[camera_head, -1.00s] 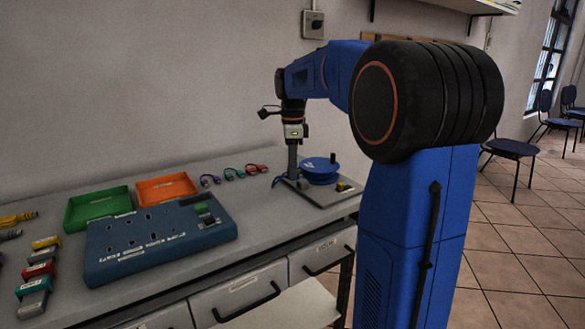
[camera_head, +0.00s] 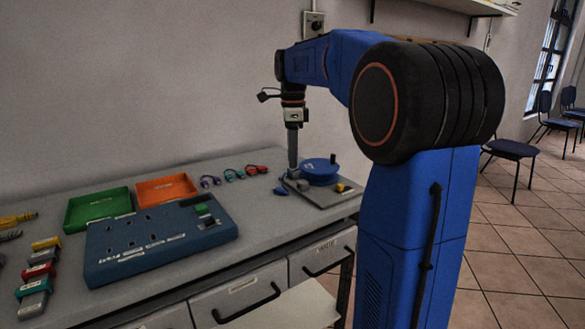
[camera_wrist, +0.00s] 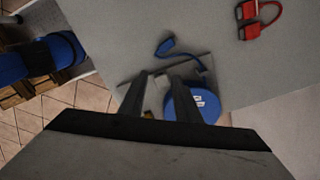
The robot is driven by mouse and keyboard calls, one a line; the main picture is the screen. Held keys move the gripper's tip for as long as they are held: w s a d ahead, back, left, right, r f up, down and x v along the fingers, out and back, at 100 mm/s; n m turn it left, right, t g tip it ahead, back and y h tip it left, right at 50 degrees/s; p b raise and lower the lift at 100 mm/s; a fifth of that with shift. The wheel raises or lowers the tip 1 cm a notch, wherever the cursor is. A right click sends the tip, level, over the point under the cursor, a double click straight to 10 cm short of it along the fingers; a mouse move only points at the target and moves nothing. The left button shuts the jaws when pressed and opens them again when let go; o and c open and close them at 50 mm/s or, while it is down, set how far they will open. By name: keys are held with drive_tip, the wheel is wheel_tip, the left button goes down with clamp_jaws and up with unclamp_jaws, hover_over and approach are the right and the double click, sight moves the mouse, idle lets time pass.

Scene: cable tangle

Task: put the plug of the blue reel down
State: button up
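The blue plug (camera_head: 281,191) lies on the grey bench just left of the reel's board. It also shows in the wrist view (camera_wrist: 166,47), with its short blue cable (camera_wrist: 193,60) curving to the reel. The blue reel (camera_head: 320,170) sits on a grey board (camera_head: 322,198); in the wrist view the reel (camera_wrist: 195,104) is partly hidden by a finger. My gripper (camera_head: 292,165) points down above the board's left side, beside the reel. In the wrist view its two fingers (camera_wrist: 158,80) stand apart with nothing between them, and the plug lies beyond the tips.
Small coloured cables (camera_head: 232,174) lie behind the board's left side. A blue socket panel (camera_head: 155,240), a green tray (camera_head: 97,207) and an orange tray (camera_head: 166,189) stand to the left. Several coloured blocks (camera_head: 40,270) are at the far left. The bench ends close right of the board.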

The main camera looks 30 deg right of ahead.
wheel_tip(320, 180, up, 8)
drive_tip(key=s+a+f+n+t, duration=0.1)
drive_tip(key=s+a+f+n, duration=0.2)
drive_tip(key=s+a+n, duration=0.3)
drive_tip(key=s+a+f+n+t, duration=0.2)
drive_tip(key=s+a+f+n, duration=0.2)
drive_tip(key=s+f+n, duration=0.4)
drive_tip(key=s+a+f+n+t, duration=0.1)
drive_tip(key=s+a+f+n, duration=0.4)
drive_tip(key=s+f+n, duration=0.4)
drive_tip(key=s+f, duration=0.5)
drive_tip(key=s, duration=0.2)
drive_tip(key=shift+s+f+t, duration=0.3)
drive_tip(key=shift+t, duration=0.1)
